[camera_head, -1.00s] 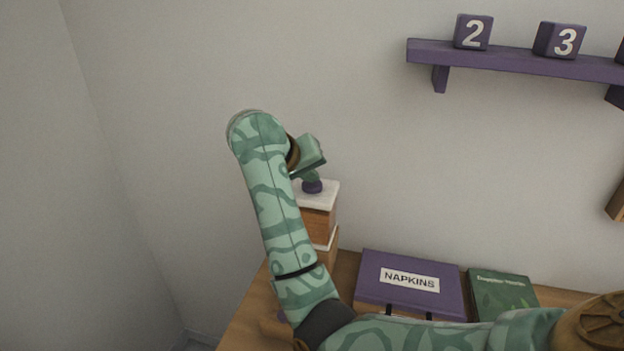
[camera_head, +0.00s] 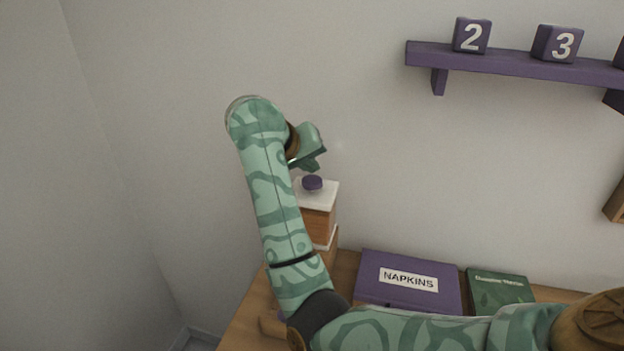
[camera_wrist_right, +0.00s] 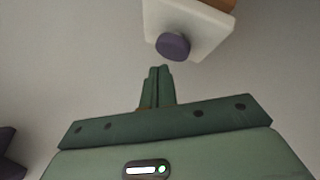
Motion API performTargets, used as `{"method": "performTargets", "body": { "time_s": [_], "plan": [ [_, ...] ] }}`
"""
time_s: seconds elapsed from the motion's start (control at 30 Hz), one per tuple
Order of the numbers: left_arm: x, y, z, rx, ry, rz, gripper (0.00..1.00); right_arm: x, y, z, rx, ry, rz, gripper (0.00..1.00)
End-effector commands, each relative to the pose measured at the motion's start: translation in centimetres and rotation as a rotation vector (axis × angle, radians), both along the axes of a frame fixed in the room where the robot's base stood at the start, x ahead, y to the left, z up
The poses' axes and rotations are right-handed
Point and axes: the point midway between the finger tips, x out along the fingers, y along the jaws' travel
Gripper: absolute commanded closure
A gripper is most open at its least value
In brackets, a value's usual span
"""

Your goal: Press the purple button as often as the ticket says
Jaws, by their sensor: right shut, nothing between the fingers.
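The purple button (camera_head: 312,183) sits on the white top plate (camera_head: 319,197) of a wooden stand (camera_head: 319,222) at the left end of the counter. It also shows in the right wrist view (camera_wrist_right: 173,46), on its white plate. My right gripper (camera_head: 314,165) is shut and empty, just above the button with a small gap. Its closed fingertips (camera_wrist_right: 160,70) point toward the button in the right wrist view and do not appear to touch it. No ticket can be made out in these frames. My left gripper is not in view.
A purple napkins box (camera_head: 408,279) and a green book (camera_head: 501,290) lie on the wooden counter (camera_head: 245,322) to the right of the stand. A purple wall shelf (camera_head: 510,62) with numbered blocks, 2 (camera_head: 472,35) and 3 (camera_head: 557,43), hangs at the upper right.

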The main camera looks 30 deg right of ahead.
Motion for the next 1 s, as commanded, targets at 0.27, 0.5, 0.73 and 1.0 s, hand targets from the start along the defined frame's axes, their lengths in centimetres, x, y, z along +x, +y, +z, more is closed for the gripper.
{"method": "performTargets", "body": {
  "time_s": [0.27,0.5,0.73,1.0],
  "plan": [
    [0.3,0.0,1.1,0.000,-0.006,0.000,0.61,0.0,0.1,2.7,0.001,-0.003,0.001,1.00],
    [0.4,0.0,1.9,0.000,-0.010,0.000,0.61,0.0,0.0,4.8,0.001,-0.002,0.000,1.00],
    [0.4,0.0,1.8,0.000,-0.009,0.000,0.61,0.0,0.0,4.8,0.000,0.000,0.000,1.00],
    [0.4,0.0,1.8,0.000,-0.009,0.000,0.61,0.0,0.0,4.8,0.000,0.000,0.000,1.00]
  ]
}}
